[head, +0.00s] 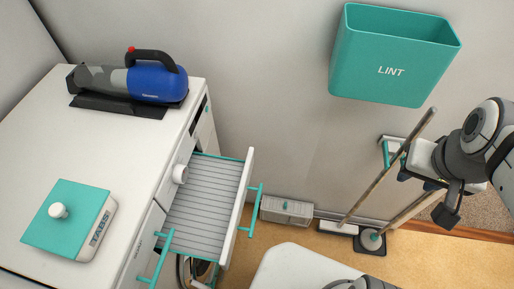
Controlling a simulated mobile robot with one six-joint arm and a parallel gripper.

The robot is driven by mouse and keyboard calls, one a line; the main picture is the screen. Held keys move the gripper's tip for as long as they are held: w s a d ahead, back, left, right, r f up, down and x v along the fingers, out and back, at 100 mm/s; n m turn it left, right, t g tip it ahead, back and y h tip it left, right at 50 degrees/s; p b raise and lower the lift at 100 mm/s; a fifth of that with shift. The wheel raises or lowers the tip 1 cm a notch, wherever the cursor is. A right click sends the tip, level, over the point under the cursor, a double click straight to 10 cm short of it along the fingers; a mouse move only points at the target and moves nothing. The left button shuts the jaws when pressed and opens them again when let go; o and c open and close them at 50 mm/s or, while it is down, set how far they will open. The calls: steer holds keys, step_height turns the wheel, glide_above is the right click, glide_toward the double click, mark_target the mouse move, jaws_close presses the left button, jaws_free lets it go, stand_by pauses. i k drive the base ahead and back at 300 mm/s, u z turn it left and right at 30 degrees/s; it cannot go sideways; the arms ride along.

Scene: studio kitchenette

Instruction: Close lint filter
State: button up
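A drawer-like tray with a grey slatted inside (205,195) stands pulled out from the front of the white appliance (150,150). Its white front panel (238,208) carries a teal bar handle (251,212). No label on it is readable, so I cannot tell whether it is the lint filter. My gripper (408,168) is at the right, well apart from the tray. Its fingers are small and partly hidden by the arm, and I cannot tell whether they are open.
A teal bin marked LINT (390,75) hangs on the wall. A blue handheld vacuum (155,80) and a teal-lidded TABS box (70,222) sit on the appliance top. Long-handled tools (385,170) and a grey box (286,210) stand along the wall. Floor (258,243) shows beyond the tray.

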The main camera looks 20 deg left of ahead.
mark_target(205, 213)
steer(key=u, duration=1.7)
steer(key=k, duration=0.55)
steer(key=z, duration=0.05)
